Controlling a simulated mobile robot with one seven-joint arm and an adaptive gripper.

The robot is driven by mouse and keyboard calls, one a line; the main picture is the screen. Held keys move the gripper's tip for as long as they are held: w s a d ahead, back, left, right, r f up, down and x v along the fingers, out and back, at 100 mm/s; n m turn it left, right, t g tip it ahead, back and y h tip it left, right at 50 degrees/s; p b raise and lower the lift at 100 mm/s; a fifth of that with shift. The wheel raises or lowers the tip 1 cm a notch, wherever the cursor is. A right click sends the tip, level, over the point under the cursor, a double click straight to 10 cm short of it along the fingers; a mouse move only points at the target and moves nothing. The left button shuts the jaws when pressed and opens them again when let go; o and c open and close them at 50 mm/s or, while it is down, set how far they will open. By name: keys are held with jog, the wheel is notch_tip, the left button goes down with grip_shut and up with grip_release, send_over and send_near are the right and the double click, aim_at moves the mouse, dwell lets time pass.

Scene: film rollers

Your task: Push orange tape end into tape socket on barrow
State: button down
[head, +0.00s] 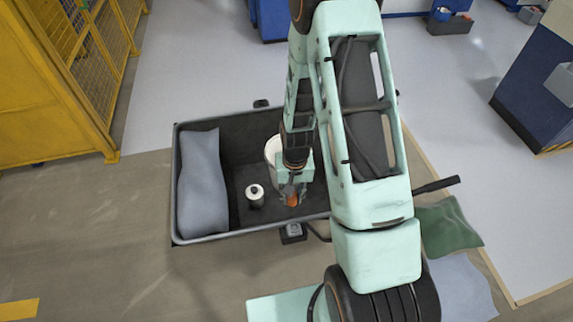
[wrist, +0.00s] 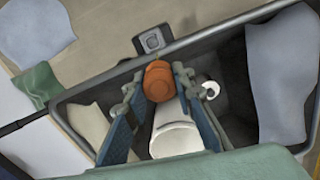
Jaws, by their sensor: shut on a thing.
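The orange tape end (head: 293,200) is held between the fingers of my gripper (head: 291,193), over the front part of the dark barrow (head: 185,240). In the wrist view the orange tape end (wrist: 158,82) sits between both fingertips, close to the barrow's rim (wrist: 110,82). The tape socket (head: 292,233) looks like a small grey box with a dark opening on the outside of the barrow's front rim. It also shows in the wrist view (wrist: 152,41), just beyond the orange end. The orange end and socket appear apart, though the exact gap is hard to judge.
Inside the barrow are a white bucket (head: 272,150), a small white-topped roll (head: 254,195) and a grey-blue sack (head: 202,185). A dark handle (head: 436,185) sticks out right. Green (head: 447,225) and blue (head: 462,285) cloths lie on the floor at right.

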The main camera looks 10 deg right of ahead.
aim_at(295, 205)
jog(key=shift+s+d+f+m, duration=0.2)
jog(key=shift+f+m, duration=0.3)
jog(key=shift+f, duration=1.9)
jog(key=shift+s+d+f+m, duration=0.1)
jog(key=shift+s+f+m, duration=0.3)
jog(key=shift+f, duration=2.05)
jog(key=shift+s+d+f+m, duration=0.1)
jog(key=shift+f+m, duration=0.5)
jog(key=shift+f, duration=1.8)
jog(key=shift+b, duration=0.8)
jog(key=shift+f+b, duration=0.6)
jog(key=shift+b, duration=0.05)
jog(key=c, duration=1.5)
grip_release()
jog(key=shift+c, duration=0.2)
notch_tip(295, 205, up, 12)
jog(key=shift+r, duration=0.1)
